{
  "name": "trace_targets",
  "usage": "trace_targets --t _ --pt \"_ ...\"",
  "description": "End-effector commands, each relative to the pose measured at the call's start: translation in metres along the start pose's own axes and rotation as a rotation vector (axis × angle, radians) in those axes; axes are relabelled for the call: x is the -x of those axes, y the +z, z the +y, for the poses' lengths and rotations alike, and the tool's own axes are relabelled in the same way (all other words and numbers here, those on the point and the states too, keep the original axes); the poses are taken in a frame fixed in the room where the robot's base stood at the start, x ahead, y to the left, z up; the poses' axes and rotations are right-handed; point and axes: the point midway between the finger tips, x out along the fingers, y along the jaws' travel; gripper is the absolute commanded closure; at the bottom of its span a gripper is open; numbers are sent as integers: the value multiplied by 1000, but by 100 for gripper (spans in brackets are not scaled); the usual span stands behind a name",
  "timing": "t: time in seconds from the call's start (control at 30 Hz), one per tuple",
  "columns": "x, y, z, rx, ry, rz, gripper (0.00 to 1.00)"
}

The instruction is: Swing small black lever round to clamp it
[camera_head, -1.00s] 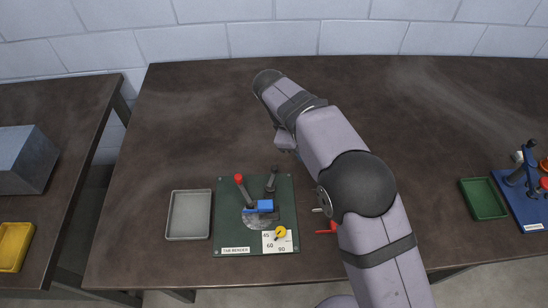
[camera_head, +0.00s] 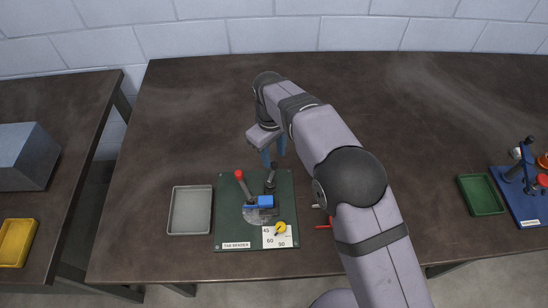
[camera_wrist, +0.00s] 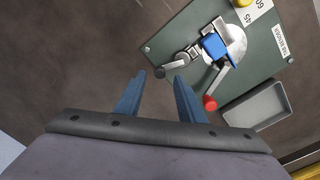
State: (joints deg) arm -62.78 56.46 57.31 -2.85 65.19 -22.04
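The small black lever (camera_head: 270,182) stands on the green bending plate (camera_head: 228,228), right of the red-knobbed lever (camera_head: 242,183). Behind a blue block (camera_head: 265,201), its dark knob points away from the front. In the wrist view the black lever (camera_wrist: 173,65) lies just beyond my fingertips. My gripper (camera_head: 273,157) hangs with blue fingers pointing down, just behind the black lever. In the wrist view my gripper (camera_wrist: 160,78) is open, with a clear gap and nothing between the fingers. I cannot tell whether a fingertip touches the knob.
A grey tray (camera_head: 190,210) sits left of the plate. A yellow knob (camera_head: 280,228) and an angle label are at the plate's front right. A red handle (camera_head: 324,226) lies right of the plate, partly behind my arm. A green tray (camera_head: 483,198) stands far right. The table behind is clear.

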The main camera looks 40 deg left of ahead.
Motion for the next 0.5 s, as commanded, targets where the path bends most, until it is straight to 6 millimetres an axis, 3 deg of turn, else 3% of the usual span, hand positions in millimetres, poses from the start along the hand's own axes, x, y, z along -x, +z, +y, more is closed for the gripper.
trace_targets --t 0.2,0.5 --pt "-24 1 0 0 0 -2 65" --pt "-36 0 0 0 1 1 65"
